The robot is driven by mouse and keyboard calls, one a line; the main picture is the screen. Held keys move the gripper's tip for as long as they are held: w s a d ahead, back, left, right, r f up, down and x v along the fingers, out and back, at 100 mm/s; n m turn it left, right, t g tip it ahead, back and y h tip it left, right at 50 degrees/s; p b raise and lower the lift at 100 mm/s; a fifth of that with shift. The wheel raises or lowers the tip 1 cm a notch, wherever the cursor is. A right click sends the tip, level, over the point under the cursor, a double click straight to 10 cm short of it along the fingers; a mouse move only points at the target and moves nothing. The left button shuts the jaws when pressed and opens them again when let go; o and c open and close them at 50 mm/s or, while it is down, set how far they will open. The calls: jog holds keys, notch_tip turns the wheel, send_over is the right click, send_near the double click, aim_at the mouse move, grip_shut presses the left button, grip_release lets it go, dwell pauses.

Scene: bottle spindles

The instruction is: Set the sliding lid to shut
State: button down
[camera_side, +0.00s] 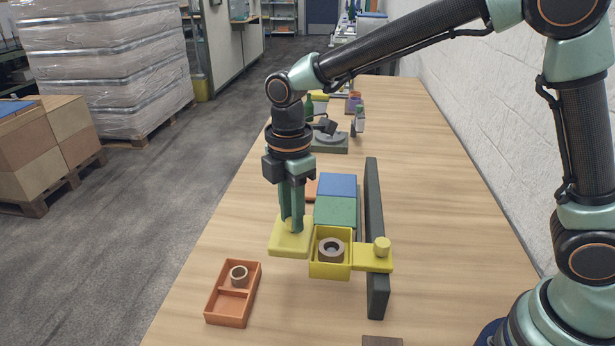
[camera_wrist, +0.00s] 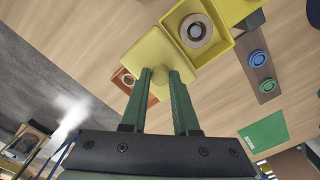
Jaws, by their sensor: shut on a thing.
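The sliding lid is a flat yellow square plate (camera_side: 283,247), pulled out to the left of the yellow box (camera_side: 330,270). The box is open at the top, and a brown ring (camera_side: 331,249) shows inside it. My gripper (camera_side: 291,228) points down over the lid. In the wrist view my fingertips (camera_wrist: 161,75) are closed around a small knob on the lid (camera_wrist: 146,55), which they mostly hide. The box with its ring (camera_wrist: 196,30) is right beside the lid in that view.
A yellow arm with a knob (camera_side: 381,247) joins the box's right side over a long dark rail (camera_side: 374,200). Blue (camera_side: 337,185) and green (camera_side: 335,210) blocks stand behind the box. An orange tray (camera_side: 222,307) with a ring lies front left. The table right of the rail is clear.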

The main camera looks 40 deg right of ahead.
jog(key=s+d, duration=0.5)
jog(key=shift+s+d+r, duration=0.1)
jog(key=shift+s+d, duration=0.05)
jog(key=c, duration=0.7)
grip_release()
jog(key=shift+o, duration=0.2)
notch_tip(320, 180, up, 12)
jog(key=shift+d, duration=0.1)
